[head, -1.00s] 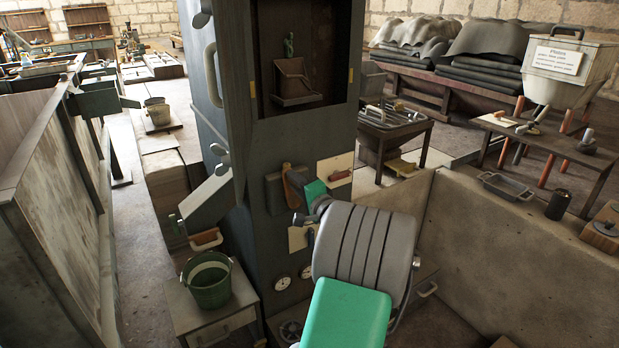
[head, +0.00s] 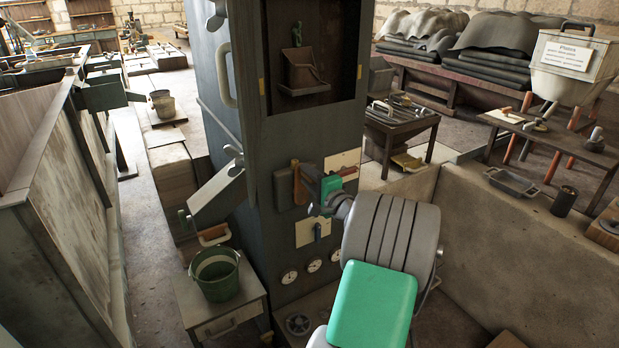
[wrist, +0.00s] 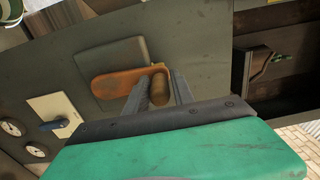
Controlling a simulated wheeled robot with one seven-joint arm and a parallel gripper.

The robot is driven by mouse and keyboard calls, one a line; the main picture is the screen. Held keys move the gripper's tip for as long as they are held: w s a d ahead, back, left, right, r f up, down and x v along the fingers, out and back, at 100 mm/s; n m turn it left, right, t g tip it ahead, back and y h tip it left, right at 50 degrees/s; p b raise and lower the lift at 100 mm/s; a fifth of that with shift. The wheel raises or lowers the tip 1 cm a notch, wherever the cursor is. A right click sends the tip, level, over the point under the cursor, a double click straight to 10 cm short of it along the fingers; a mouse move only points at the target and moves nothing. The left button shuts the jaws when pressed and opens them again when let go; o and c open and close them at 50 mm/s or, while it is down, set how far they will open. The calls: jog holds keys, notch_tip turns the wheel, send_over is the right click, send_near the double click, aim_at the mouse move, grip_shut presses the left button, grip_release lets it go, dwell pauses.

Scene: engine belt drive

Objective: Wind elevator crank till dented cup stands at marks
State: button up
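The brown cup (head: 302,71) hangs in the dark opening of the tall grey elevator casing. A yellow mark (head: 262,87) shows on the opening's left edge and another yellow mark (head: 360,72) on its right edge. The cup is at about their height; I cannot tell whether it is level with them. The crank (head: 297,184) has a wooden arm and sits on a dark plate below the opening. My gripper (wrist: 160,85) is at the crank in the wrist view, its two fingers either side of a brown grip (wrist: 158,92). Whether they press on it is unclear.
A green bucket (head: 215,275) stands on a small cabinet below a chute (head: 217,195). A blue-handled switch (head: 318,231) and several dials are low on the casing. A concrete wall (head: 510,250) stands right of my arm. A long wooden trough (head: 75,200) runs along the left.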

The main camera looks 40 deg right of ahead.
jog(key=o, duration=0.3)
jog(key=shift+s, duration=0.1)
jog(key=v, duration=0.7)
jog(key=shift+s, duration=0.35)
